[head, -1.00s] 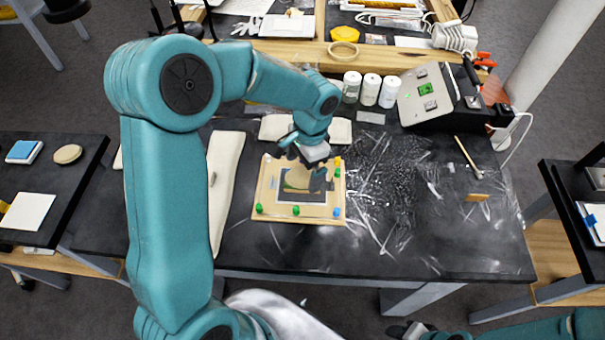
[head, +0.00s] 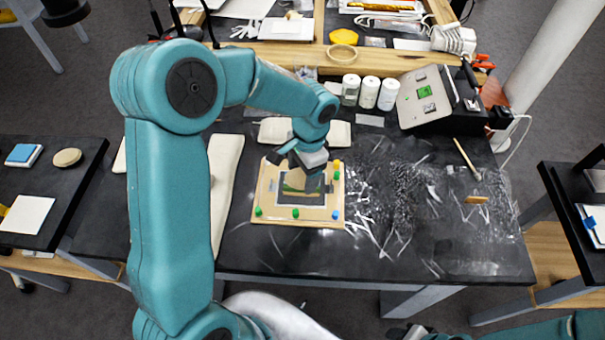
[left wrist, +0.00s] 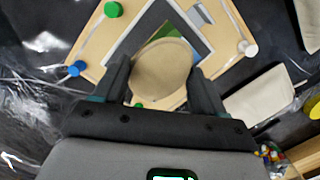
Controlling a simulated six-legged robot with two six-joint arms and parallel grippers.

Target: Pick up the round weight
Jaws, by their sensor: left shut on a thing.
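The round weight (left wrist: 160,74) is a smooth beige disc-like piece in the left wrist view. It sits between the two dark fingers of my left gripper (left wrist: 163,82), which is shut on it. In the head view my left gripper (head: 303,172) is over the wooden board (head: 272,217), and the weight is mostly hidden by the gripper there. Below the weight, the board carries a dark-framed picture with green and yellow parts. I cannot tell the exact gap between weight and picture. My right gripper (head: 408,331) shows only in part at the bottom edge, its fingers unclear.
Colored pegs sit along the board's edges. Crumpled clear film (head: 390,195) lies right of it. A long cream cushion (head: 226,180) is left. White jars (head: 369,91) and a grey device (head: 425,97) stand behind. A beige round piece (head: 67,157) lies on the left table.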

